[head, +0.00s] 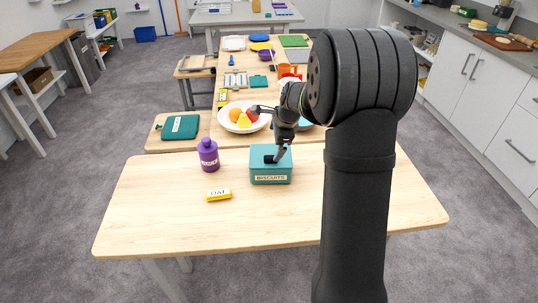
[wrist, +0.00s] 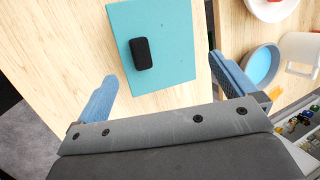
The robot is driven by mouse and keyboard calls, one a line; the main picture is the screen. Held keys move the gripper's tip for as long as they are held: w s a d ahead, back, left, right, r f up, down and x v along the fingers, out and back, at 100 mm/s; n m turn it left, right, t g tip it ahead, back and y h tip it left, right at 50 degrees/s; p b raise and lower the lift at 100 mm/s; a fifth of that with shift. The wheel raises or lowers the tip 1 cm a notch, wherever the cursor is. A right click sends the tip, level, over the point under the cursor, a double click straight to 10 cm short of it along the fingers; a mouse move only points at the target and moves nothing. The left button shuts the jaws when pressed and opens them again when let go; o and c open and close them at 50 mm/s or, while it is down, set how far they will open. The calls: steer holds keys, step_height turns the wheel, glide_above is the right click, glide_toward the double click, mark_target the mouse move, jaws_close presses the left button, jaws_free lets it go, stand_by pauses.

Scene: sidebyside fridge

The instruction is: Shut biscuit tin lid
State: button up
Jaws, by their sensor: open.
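The biscuit tin (head: 271,179) is a teal box with a white "BISCUITS" label, standing upright on the light wooden table in the head view. Its teal lid (head: 257,155) lies flat across the top and has a black knob (head: 269,159). I cannot tell whether the lid is fully seated. In the wrist view the lid (wrist: 175,60) is a teal rectangle with the black knob (wrist: 141,53) left of its middle. My gripper (head: 281,154) is over the tin. In the wrist view its blue fingers (wrist: 160,68) are spread apart, with the lid showing between them and nothing held.
A purple bottle (head: 208,155) and a yellow labelled box (head: 218,194) stand left of the tin. A white plate of fruit (head: 228,121) is behind it. A blue bowl (wrist: 261,65) shows at right in the wrist view. The table's front left is clear.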

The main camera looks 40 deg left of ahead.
stand_by(0.7)
steer(key=v, duration=1)
stand_by(0.9)
